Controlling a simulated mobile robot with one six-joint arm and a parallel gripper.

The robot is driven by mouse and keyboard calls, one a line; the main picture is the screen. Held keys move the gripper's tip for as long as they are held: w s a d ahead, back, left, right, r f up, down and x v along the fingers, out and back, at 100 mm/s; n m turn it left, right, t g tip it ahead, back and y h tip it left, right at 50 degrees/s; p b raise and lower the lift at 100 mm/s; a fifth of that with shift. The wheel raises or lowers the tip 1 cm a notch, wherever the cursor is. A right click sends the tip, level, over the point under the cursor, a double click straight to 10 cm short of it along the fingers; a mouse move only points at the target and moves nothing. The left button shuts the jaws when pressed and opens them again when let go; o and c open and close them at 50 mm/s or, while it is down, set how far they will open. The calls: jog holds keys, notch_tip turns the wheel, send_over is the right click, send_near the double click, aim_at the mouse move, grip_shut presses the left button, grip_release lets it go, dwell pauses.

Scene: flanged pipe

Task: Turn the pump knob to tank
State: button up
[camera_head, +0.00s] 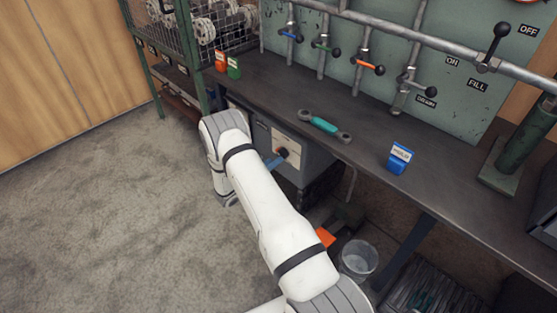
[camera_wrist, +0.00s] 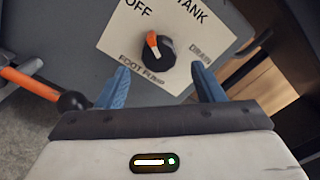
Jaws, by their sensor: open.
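The pump knob (camera_wrist: 160,50) is round and black with an orange pointer, on a white plate (camera_wrist: 112,40) reading OFF, TANK and FOOT PUMP. In the wrist view the pointer is up-left, towards OFF, with TANK at the upper right. My gripper (camera_wrist: 160,67) is open, its two blue fingers apart on either side of the knob's lower part in the picture. I cannot tell whether they touch it. In the head view the knob (camera_head: 282,152) shows on the cabinet front under the bench, beside a blue finger of my gripper (camera_head: 273,162); my arm hides the rest.
An orange handle with a dark ball end (camera_wrist: 72,101) stands out left of the fingers in the wrist view. The bench (camera_head: 300,95) overhangs the cabinet and holds a teal-handled tool (camera_head: 324,124) and a blue box (camera_head: 399,159). A clear bin (camera_head: 358,258) stands below.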

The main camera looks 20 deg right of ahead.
aim_at(283, 154)
jog(key=b+x, duration=0.1)
jog(key=x, duration=0.3)
jog(key=shift+w+d, duration=0.1)
jog(key=shift+d, duration=0.2)
jog(key=shift+c, duration=0.2)
jog(key=c, duration=0.9)
jog(key=shift+a, duration=0.2)
jog(key=shift+c, duration=0.2)
jog(key=shift+d, duration=0.15)
